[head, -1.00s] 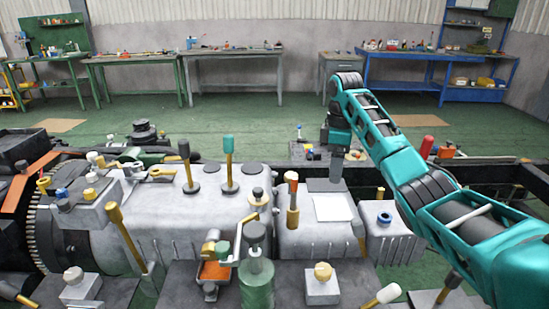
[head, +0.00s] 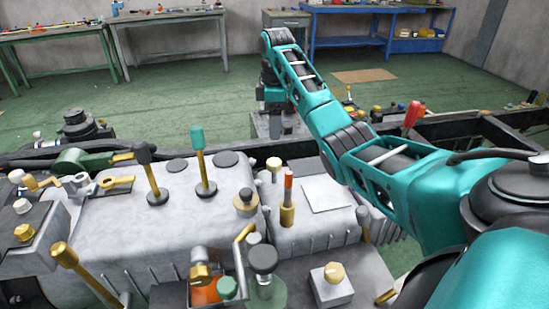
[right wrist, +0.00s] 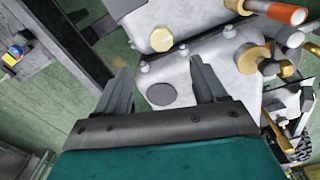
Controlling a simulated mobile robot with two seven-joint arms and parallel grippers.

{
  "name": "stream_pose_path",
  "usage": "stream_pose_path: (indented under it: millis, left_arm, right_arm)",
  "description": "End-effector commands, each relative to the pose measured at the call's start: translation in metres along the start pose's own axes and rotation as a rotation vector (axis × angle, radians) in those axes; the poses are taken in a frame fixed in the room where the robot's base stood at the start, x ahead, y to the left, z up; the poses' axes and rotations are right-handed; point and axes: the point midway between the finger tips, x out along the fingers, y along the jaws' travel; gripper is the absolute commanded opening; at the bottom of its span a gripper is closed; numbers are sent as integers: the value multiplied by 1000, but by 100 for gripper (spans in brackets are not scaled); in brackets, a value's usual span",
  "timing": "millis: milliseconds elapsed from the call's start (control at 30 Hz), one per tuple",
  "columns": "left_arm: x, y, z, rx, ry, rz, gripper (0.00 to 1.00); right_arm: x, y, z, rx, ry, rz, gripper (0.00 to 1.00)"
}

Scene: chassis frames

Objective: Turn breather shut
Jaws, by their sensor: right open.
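No part is labelled as the breather, and I cannot tell for sure which it is. A small cream-topped cap (head: 274,163) stands at the back edge of the grey housing (head: 120,235) in the head view. My right gripper (head: 274,127) hangs pointing down beyond the back edge of the housing. In the right wrist view its fingers (right wrist: 164,88) are apart and empty, with a dark round disc on grey casing between them and a cream round cap (right wrist: 160,40) above. My left gripper is out of view.
Upright levers with teal (head: 197,140) and black (head: 142,152) tops rise from the housing. A dark rail (head: 450,130) runs behind.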

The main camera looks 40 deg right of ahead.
Motion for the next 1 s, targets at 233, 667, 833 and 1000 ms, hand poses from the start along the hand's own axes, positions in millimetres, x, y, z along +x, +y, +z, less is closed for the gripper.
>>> stream_pose_path:
  millis: [233, 667, 833, 1000]
  left_arm:
    - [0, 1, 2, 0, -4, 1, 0]
    - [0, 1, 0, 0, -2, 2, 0]
    - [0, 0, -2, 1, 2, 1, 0]
    - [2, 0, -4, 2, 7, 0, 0]
  right_arm:
    - [34, -4, 2, 3, -8, -18, 71]
    - [108, -4, 2, 3, -6, -14, 71]
    - [118, -4, 3, 4, -5, -12, 71]
    - [118, -4, 3, 4, -5, -12, 71]
